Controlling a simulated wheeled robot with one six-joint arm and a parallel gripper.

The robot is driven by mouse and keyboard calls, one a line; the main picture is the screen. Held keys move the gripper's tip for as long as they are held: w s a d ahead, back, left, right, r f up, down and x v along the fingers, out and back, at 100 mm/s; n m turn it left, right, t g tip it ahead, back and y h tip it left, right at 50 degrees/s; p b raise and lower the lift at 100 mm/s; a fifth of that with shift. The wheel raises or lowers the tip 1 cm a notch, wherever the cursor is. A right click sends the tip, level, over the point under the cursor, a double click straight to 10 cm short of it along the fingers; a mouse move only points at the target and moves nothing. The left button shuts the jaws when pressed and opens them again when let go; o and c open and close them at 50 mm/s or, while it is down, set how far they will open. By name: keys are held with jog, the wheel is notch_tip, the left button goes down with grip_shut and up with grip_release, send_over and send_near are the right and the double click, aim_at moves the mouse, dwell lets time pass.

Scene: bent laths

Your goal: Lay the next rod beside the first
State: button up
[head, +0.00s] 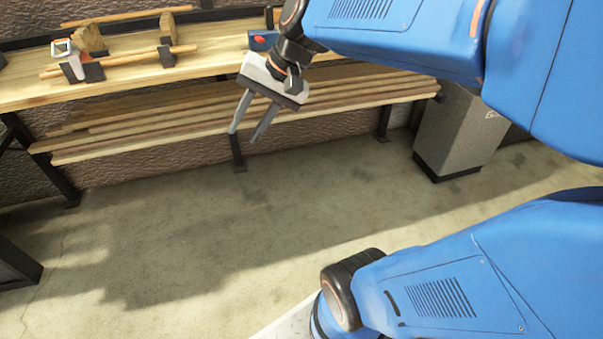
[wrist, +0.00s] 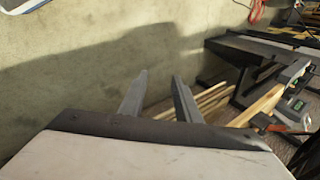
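A thin wooden rod (head: 125,61) lies across two black supports on the bench at the upper left of the head view. More long laths (head: 160,121) lie stacked on the shelf below the bench top. My gripper (head: 243,136) hangs in front of the bench, to the right of the rods and apart from them. Its two fingers are spread with nothing between them; the wrist view (wrist: 160,76) also shows an empty gap.
A grey and orange device (head: 68,57) stands at the front rod's left part. A blue item with a red top (head: 262,40) sits farther right on the bench. A grey bin (head: 458,132) stands to the right. The concrete floor (head: 200,225) ahead is clear.

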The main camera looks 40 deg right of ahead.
jog(key=s+d+f+n+h, duration=0.2)
jog(key=s+f+n, duration=0.1)
jog(key=s, duration=0.3)
jog(key=s+d+f+n+t+h, duration=0.1)
jog(key=s+d+f+n+h, duration=0.2)
jog(key=s+f, duration=0.2)
jog(key=shift+s+d+f+n, duration=0.2)
jog(key=shift+s+d+n, duration=0.15)
jog(key=shift+s, duration=0.2)
